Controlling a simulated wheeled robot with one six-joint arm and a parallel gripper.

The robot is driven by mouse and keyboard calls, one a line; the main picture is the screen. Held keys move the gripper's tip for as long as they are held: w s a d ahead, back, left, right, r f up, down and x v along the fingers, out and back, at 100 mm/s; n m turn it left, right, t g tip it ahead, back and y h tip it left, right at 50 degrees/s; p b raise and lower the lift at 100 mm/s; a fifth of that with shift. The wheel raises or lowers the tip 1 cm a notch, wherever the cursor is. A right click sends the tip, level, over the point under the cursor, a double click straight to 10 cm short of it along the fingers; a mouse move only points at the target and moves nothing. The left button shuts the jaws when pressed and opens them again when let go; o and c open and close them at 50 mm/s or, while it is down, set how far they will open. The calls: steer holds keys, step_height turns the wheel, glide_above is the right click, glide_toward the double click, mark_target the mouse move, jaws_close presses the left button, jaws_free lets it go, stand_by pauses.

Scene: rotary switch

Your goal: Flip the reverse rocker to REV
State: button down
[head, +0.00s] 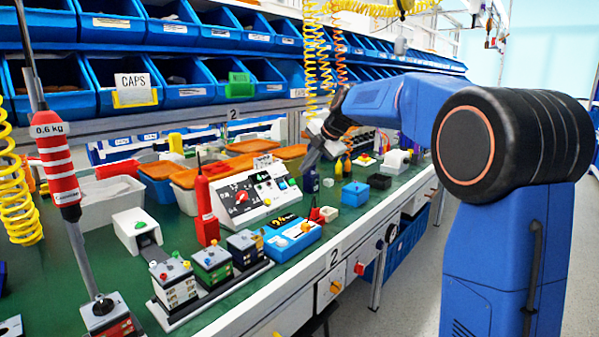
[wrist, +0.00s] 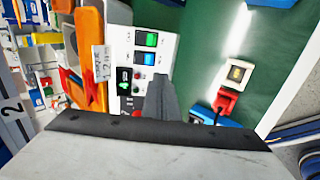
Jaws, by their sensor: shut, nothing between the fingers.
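The white sloped control panel (head: 256,208) stands on the green bench with a red rotary knob (head: 241,197) on its face. It also shows in the wrist view (wrist: 121,42), with a green rocker (wrist: 146,39), a blue rocker (wrist: 145,58) and a small black display with green marks (wrist: 124,82). I cannot read which rocker is the reverse one, nor its position. My gripper (head: 308,164) is shut and empty, beside the panel's right end. In the wrist view its dark fingers (wrist: 158,85) cover part of the panel face; contact cannot be told.
A blue box (head: 355,194) and a white block with a red part (head: 329,213) stand to the right. Coiled yellow hoses (head: 313,60) hang above.

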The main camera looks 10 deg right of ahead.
steer(key=shift+s+d+r, duration=0.45)
steer(key=shift+s+r, duration=0.1)
steer(key=shift+s, duration=0.05)
steer(key=shift+s+d+r, duration=0.4)
steer(key=shift+s+r, duration=0.15)
steer(key=shift+s, duration=0.05)
steer(key=shift+s, duration=0.1)
